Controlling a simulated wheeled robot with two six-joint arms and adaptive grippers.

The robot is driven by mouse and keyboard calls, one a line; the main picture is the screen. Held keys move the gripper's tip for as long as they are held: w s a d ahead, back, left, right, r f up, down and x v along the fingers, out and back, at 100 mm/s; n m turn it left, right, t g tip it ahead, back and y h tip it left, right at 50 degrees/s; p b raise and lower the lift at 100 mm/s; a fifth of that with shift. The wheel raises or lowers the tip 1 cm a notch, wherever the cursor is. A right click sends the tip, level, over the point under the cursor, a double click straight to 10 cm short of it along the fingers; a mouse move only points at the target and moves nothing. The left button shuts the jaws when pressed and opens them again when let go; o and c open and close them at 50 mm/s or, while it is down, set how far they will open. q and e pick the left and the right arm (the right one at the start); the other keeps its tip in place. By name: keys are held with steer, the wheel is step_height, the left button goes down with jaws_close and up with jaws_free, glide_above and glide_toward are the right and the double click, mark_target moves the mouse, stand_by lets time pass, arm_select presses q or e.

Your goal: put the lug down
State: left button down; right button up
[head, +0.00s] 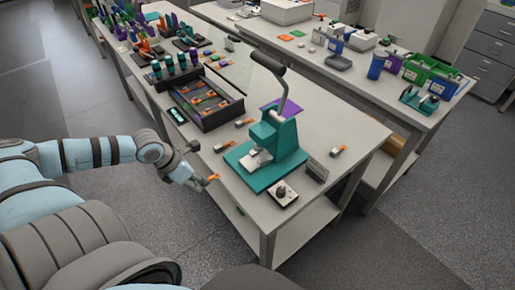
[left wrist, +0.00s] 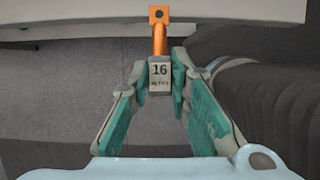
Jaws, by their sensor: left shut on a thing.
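My left gripper (head: 204,182) is at the near left edge of the bench in the head view. In the left wrist view its teal-padded fingers (left wrist: 160,95) are shut on the lug (left wrist: 160,76), which has a grey block marked 16 and an orange shank with a holed tip. The orange tip of the lug also shows in the head view (head: 214,177). The lug points toward the bench edge; whether it touches the bench I cannot tell. My right gripper is in neither view.
A teal press (head: 275,145) with a long lever stands on the bench (head: 340,115). A black tray (head: 222,119) is behind. A small dial box (head: 281,194) is at the front.

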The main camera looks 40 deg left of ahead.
mark_target(215, 177)
arm_select(q)
steer(key=w+f+b, duration=0.1)
steer(key=b, duration=0.2)
steer(key=w+d+f+b, duration=0.1)
steer(key=b, duration=0.2)
steer(key=shift+w+d+b, duration=0.25)
steer(key=shift+d+b, duration=0.05)
steer(key=shift+b, duration=0.05)
steer(key=b, duration=0.1)
steer(key=w+b, duration=0.2)
steer(key=shift+d+r+b, duration=0.25)
steer(key=shift+d+b, duration=0.05)
steer(key=shift+b, duration=0.05)
steer(key=w, duration=0.2)
steer(key=w+d+r+p, duration=0.1)
steer(key=w, duration=0.2)
steer(key=shift+w+d+r, duration=0.25)
steer(key=shift+w+d, duration=0.05)
steer(key=shift+w, duration=0.1)
steer(key=w, duration=0.2)
steer(key=w+d, duration=0.1)
steer(key=w, duration=0.1)
steer(key=w+d+f+p, duration=0.1)
steer(key=w, duration=0.1)
steer(key=shift+w+a+f, duration=0.1)
steer(key=shift+f, duration=0.25)
steer(key=shift+f, duration=0.1)
